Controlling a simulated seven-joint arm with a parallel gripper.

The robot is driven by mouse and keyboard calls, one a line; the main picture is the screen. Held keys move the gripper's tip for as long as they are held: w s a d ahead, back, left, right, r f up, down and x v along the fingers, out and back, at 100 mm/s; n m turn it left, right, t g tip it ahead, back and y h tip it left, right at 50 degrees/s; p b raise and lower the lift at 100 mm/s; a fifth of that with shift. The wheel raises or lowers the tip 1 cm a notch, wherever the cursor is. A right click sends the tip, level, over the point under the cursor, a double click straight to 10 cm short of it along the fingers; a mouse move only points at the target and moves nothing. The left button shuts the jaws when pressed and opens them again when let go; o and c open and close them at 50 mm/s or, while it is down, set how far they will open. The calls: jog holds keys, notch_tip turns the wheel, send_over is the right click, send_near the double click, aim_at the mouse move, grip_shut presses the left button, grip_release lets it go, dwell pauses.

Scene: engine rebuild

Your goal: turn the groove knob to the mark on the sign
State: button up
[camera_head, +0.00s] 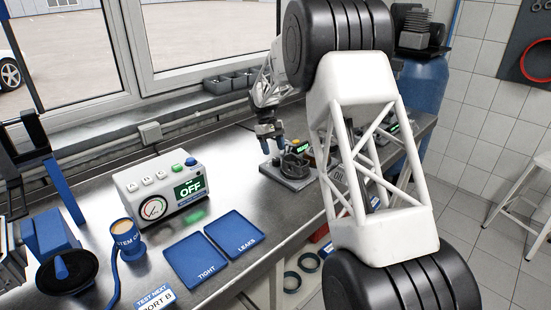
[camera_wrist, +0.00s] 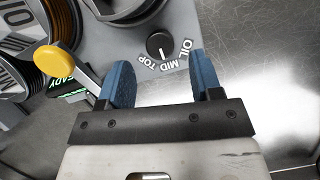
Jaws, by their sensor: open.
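The groove knob (camera_wrist: 160,45) is a small black round knob on a grey plate in the wrist view. The words TOP, MID and OIL are printed around its near side. Its white pointer line faces the lettering, around TOP and MID; I cannot tell exactly which. My gripper (camera_wrist: 160,62) is open, with its blue fingers apart to either side of the knob's line and nothing between them. In the head view my gripper (camera_head: 272,146) hangs just above the grey fixture (camera_head: 287,182). A dark display with green letters (camera_wrist: 66,88) is partly hidden; the sign's mark is not readable.
A yellow-topped button or handle (camera_wrist: 54,60) and dark ringed parts (camera_wrist: 70,18) stand left of the knob. A tester showing OFF (camera_head: 160,192) and two blue trays (camera_head: 195,261) lie left on the metal bench. Bare bench (camera_wrist: 270,60) lies right of the plate.

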aim_at(276, 159)
jog(key=shift+x, duration=2.15)
jog(key=c, duration=0.9)
